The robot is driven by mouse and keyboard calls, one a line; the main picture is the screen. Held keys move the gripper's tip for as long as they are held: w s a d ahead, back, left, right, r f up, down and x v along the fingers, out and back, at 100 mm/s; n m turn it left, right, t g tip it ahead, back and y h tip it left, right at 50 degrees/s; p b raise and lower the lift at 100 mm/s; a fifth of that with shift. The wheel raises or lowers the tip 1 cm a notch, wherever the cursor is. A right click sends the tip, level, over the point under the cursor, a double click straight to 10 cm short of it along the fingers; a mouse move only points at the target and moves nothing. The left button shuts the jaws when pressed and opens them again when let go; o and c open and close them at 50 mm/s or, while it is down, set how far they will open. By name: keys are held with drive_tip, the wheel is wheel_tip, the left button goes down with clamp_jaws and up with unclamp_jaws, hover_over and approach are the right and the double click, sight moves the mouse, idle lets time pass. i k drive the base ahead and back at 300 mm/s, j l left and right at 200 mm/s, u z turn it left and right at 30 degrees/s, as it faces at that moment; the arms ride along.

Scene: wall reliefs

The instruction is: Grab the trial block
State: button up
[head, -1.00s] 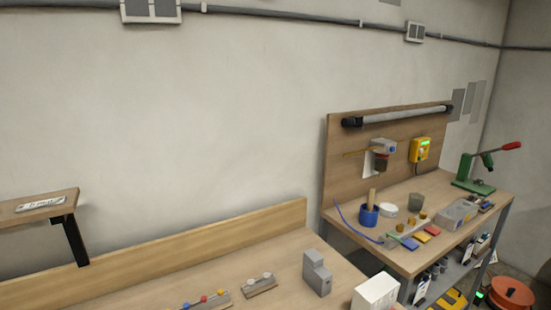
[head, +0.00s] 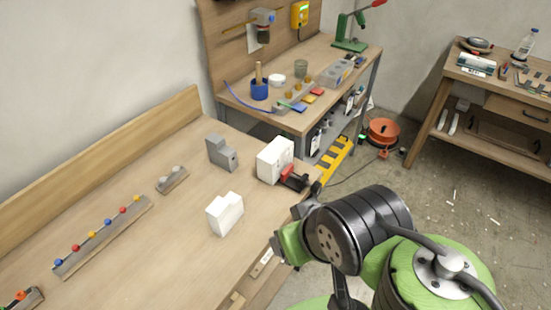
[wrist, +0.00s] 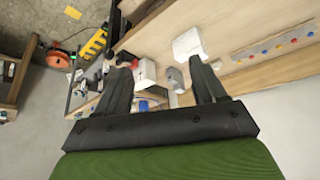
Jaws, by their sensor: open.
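No block is labelled as the trial block, so I cannot tell for sure which one it is. A white stepped block (head: 225,214) stands on the near wooden bench, and a grey stepped block (head: 221,153) stands behind it. The wrist view shows the white block (wrist: 188,45) beyond the right finger and the grey block (wrist: 175,79) between the fingers, farther off. My gripper (wrist: 160,77) is open with nothing between its fingers. In the head view my arm reaches over the bench's right edge; the fingertips are not clear there.
A white box (head: 275,160) with a red and black part (head: 289,175) stands near the bench's right end. A rail with coloured knobs (head: 103,237) and a small grey rail (head: 172,179) lie left. Bench surface around the white block is clear. A second workbench (head: 310,118) stands behind.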

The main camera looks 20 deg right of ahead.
sight(278, 154)
drive_tip(key=k+l+u, duration=0.1)
drive_tip(key=l+u, duration=0.15)
drive_tip(key=k+l+u, duration=0.25)
drive_tip(key=l+u, duration=0.75)
drive_tip(key=l, duration=0.15)
drive_tip(key=k+l+u, duration=0.1)
drive_tip(key=l+u, duration=0.25)
drive_tip(key=k+l+u, duration=0.15)
drive_tip(key=l+u, duration=0.2)
drive_tip(key=k+l+u, duration=0.2)
drive_tip(key=l+u, duration=0.85)
drive_tip(key=l, duration=0.25)
drive_tip(key=k+l+u, duration=0.1)
drive_tip(key=l+u, duration=0.25)
drive_tip(key=l, duration=0.1)
